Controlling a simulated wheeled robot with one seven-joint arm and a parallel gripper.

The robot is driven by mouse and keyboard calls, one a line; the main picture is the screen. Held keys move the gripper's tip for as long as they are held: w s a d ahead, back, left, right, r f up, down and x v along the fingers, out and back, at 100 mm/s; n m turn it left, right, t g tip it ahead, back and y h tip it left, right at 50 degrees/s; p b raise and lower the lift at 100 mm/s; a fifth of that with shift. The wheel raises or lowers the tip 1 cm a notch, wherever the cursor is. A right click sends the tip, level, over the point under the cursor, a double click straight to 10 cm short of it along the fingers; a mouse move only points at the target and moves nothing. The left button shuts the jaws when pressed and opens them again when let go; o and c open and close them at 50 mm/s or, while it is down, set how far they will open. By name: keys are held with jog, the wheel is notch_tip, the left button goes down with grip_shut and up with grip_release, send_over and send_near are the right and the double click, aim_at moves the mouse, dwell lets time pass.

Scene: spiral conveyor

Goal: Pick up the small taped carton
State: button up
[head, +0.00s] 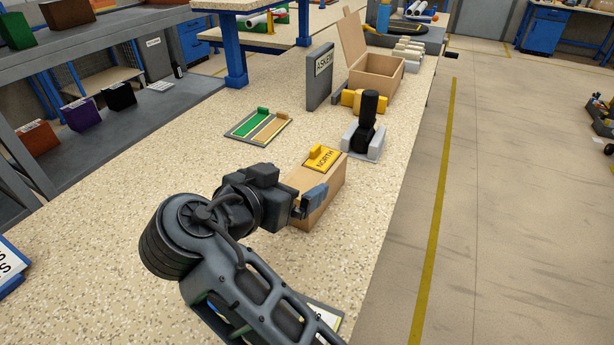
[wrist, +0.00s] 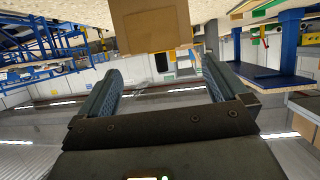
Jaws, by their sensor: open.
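In the wrist view a brown box (wrist: 150,28), probably the same one, shows at the top middle, beyond the fingertips. My gripper (wrist: 162,75) is open there, with nothing between its two fingers. I cannot tell whether a finger touches the box.
Behind the box stand a black device on a grey base (head: 367,125), an open-lidded carton (head: 378,75) and a grey sign panel (head: 319,78). A tray with green and tan strips (head: 259,126) lies to the left.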

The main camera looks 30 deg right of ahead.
aim_at(310, 174)
jog(key=p+x, duration=0.1)
jog(key=x, duration=0.5)
jog(key=shift+w+d+f+p, duration=0.2)
jog(key=shift+d+p, duration=0.05)
jog(key=shift+p, duration=0.15)
jog(key=c, duration=1.3)
